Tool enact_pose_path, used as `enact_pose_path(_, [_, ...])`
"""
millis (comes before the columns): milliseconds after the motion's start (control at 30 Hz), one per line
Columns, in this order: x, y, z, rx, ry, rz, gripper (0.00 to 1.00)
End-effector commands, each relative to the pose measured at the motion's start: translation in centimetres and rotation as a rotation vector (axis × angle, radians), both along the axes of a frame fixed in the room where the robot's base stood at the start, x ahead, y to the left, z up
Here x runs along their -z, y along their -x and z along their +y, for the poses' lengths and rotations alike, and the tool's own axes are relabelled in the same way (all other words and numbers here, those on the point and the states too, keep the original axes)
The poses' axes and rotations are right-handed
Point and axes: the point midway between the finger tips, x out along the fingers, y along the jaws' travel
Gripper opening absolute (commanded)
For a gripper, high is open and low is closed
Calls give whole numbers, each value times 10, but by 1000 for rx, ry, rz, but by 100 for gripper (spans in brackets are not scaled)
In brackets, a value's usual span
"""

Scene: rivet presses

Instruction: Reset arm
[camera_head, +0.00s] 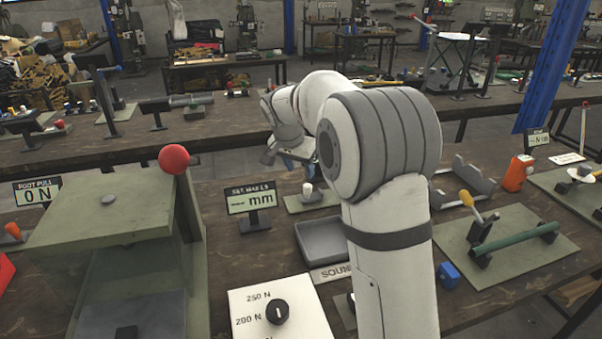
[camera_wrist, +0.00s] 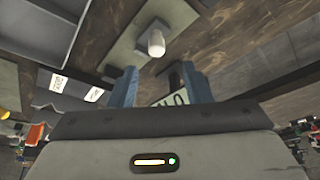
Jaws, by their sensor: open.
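My gripper shows in the wrist view (camera_wrist: 160,80) as two blue fingers held well apart, with nothing between them that I can see it holding. A white rounded knob (camera_wrist: 156,43) on a green plate is beyond the fingertips in that view. In the head view my arm crosses the middle of the picture, and my gripper (camera_head: 287,155) is partly hidden behind it, in the air near the back of the front bench. A white knob on a small green plate (camera_head: 325,199) stands below it there.
A press with a red ball (camera_head: 174,159) stands at left. A mm display (camera_head: 250,199), a grey tray (camera_head: 318,243) and a white dial panel (camera_head: 250,320) are near my arm. At right are an orange device (camera_head: 516,173) and a green bar (camera_head: 515,236) on a plate.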

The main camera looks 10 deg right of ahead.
Motion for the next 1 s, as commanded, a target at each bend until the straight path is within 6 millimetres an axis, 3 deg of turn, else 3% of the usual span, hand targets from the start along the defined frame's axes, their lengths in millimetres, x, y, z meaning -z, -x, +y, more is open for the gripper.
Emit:
enact_pose_path(333, [-4, 4, -1, -6, -1, 3, 45])
enact_pose_path(467, [-20, 30, -8, -52, -2, 22, 45])
enact_pose_path(567, [-38, 70, -17, -123, -7, 51, 45])
enact_pose_path(733, [-59, 153, -29, -272, -19, 101, 45])
enact_pose_path(1000, [-61, 282, -38, -505, -40, 150, 45])
